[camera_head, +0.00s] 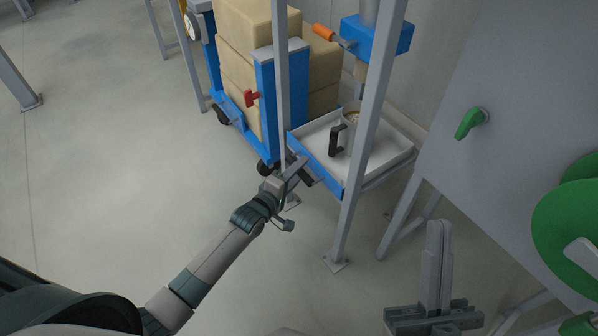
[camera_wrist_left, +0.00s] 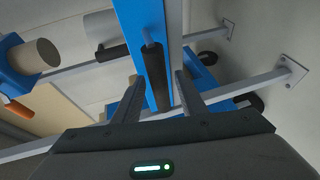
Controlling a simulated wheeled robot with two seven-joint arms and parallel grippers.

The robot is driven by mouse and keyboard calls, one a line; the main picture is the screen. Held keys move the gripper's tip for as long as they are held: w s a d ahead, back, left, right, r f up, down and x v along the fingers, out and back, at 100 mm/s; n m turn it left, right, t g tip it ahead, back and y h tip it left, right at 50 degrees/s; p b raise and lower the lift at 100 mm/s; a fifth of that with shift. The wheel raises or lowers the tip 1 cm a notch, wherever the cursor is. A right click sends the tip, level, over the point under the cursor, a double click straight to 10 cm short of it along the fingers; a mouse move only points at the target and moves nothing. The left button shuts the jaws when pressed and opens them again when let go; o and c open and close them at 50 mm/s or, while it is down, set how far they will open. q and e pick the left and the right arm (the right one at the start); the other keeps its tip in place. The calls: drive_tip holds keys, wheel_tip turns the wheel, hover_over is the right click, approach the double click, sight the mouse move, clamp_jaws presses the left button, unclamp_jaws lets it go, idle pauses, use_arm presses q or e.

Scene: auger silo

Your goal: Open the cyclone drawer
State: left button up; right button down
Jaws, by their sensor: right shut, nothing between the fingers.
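The drawer is a white tray (camera_head: 385,158) with a blue front (camera_head: 318,166), set between grey posts. A mug (camera_head: 350,121) with a black handle stands in it. My left gripper (camera_head: 298,170) is at the blue front. In the left wrist view, the drawer's black bar handle (camera_wrist_left: 156,80) stands between the two spread fingers of my left gripper (camera_wrist_left: 160,95), with gaps on both sides. In the head view the gripper partly hides this handle. My right gripper (camera_head: 438,235) is shut and empty, at the lower right, away from the drawer.
A blue cart (camera_head: 280,95) with stacked tan sacks (camera_head: 240,50) stands behind the drawer to the left. A grey panel (camera_head: 500,80) with a green handle (camera_head: 471,122) and a green wheel (camera_head: 570,220) is on the right. The floor at left is clear.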

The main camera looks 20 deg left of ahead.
use_arm(q)
drive_tip(key=shift+w, duration=0.15)
clamp_jaws()
